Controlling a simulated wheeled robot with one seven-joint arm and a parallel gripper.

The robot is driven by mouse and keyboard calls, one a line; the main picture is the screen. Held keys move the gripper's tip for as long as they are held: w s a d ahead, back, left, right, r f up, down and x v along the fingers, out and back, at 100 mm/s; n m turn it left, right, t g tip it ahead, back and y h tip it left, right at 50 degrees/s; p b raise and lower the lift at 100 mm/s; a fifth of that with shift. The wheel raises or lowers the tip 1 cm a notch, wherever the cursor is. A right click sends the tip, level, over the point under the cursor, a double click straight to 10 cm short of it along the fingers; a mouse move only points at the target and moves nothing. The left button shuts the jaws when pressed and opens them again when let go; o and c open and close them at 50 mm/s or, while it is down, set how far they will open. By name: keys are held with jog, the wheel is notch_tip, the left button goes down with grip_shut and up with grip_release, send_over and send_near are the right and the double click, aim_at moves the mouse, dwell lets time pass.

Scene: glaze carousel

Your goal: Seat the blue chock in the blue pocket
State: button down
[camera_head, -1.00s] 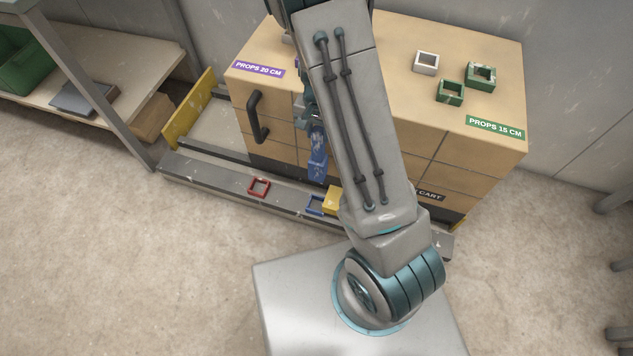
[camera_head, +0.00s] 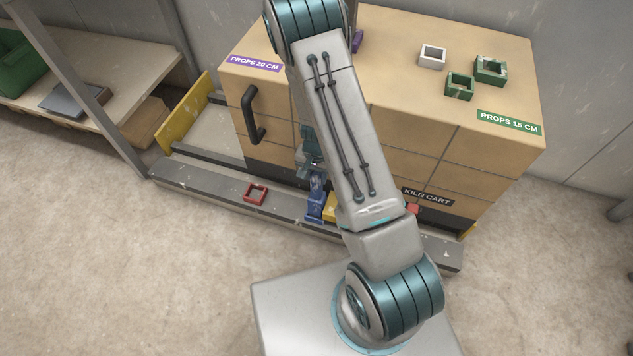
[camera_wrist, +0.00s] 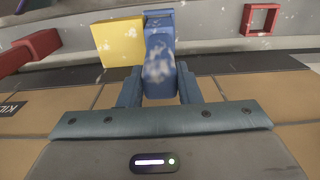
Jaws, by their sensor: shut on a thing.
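The blue chock (camera_head: 316,190) is a long blue block with pale worn patches. My gripper (camera_wrist: 159,88) is shut on it, with one finger on each side in the wrist view. The chock (camera_wrist: 160,60) points away from my gripper, and in the head view it points down to the grey rail. Its lower end is at the blue pocket (camera_head: 314,217), a small blue frame on the rail, mostly covered by the chock. I cannot tell how deep the chock sits in it. My gripper is partly hidden by my arm in the head view.
A yellow block (camera_wrist: 120,42) stands close beside the chock. An empty red pocket (camera_head: 255,192) is on the rail (camera_head: 200,185) to the left. Red blocks (camera_wrist: 30,50) lie beyond the yellow one. The kiln cart (camera_head: 440,150) stands directly behind, with small frames on top.

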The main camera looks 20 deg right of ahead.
aim_at(317, 193)
jog(key=shift+f+b, duration=0.4)
jog(key=shift+f, duration=1.25)
jog(key=c, duration=1.1)
grip_release()
jog(key=shift+o, duration=0.2)
